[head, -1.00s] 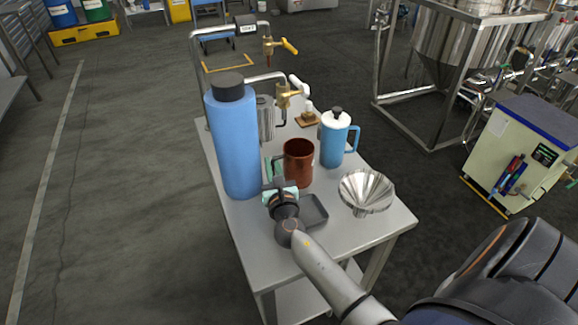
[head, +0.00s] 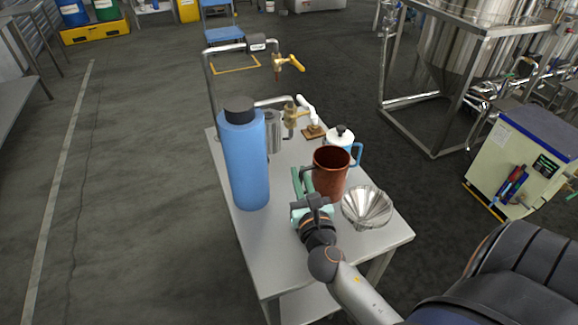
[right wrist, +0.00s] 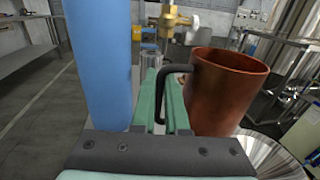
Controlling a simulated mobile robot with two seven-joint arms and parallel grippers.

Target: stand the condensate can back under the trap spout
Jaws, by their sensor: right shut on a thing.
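A copper-brown can (head: 330,174), open at the top, is upright and held above the table (head: 262,255). My right gripper (head: 304,184) is shut on its dark handle; the right wrist view shows the handle (right wrist: 172,78) between the green fingers, with the can body (right wrist: 222,92) to their right. A brass fitting with a white lever (head: 291,112) stands behind, at the table's far side. A higher brass tap with a yellow lever (head: 280,64) hangs on a bent pipe. I cannot tell which one is the trap spout. My left gripper is not in view.
A tall blue bottle (head: 247,165) stands left of the can. A steel cylinder (head: 273,130) is partly hidden behind it. A blue and white jug (head: 341,136) stands behind the can, a steel funnel (head: 367,208) to its right. The table's front left is clear.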

